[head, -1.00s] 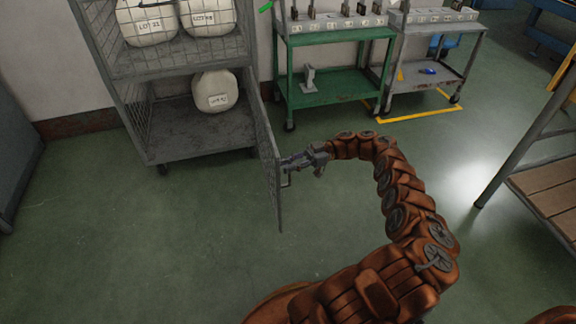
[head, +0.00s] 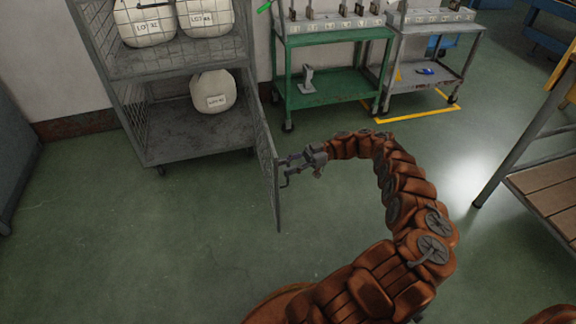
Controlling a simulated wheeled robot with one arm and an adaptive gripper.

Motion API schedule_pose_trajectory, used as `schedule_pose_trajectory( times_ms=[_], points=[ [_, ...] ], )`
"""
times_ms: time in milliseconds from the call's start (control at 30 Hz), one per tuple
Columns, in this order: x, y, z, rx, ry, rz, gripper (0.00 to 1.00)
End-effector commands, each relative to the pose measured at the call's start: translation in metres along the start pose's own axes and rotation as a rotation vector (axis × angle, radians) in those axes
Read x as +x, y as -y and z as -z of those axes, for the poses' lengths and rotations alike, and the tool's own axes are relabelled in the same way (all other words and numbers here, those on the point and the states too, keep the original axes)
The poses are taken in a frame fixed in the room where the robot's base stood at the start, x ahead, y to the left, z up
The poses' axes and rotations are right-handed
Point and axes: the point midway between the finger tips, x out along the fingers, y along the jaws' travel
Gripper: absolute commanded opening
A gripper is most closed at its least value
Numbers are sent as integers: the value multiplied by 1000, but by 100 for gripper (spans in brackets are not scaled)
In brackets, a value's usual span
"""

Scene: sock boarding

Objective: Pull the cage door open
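The cage door (head: 267,160) is a grey mesh panel. It stands swung out from the right side of the grey wire cage (head: 190,60), seen nearly edge-on, and the cage front is open. A small handle (head: 284,183) shows on the door's right face, near its free edge. My gripper (head: 288,168) is at the right of the door, beside the handle. Its two fingers look spread apart and point left at the door. I cannot tell whether a finger still touches the handle.
White lot-labelled bundles sit in the cage, one (head: 214,91) on its lower shelf. A green cart (head: 335,88) and a grey cart (head: 425,88) stand behind. A slatted bench (head: 550,185) is at the right. The green floor (head: 130,250) left of the door is clear.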

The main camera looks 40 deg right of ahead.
Motion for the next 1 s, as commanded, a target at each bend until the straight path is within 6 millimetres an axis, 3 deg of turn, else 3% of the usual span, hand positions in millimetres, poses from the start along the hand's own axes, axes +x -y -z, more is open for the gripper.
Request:
schedule_pose_trajectory(
  times_ms=[600, 1000],
  points=[
    [-2, -3, 21, -5, 3, -18, 37],
    [-3, -4, 70, -12, 1, -21, 37]
  ],
)
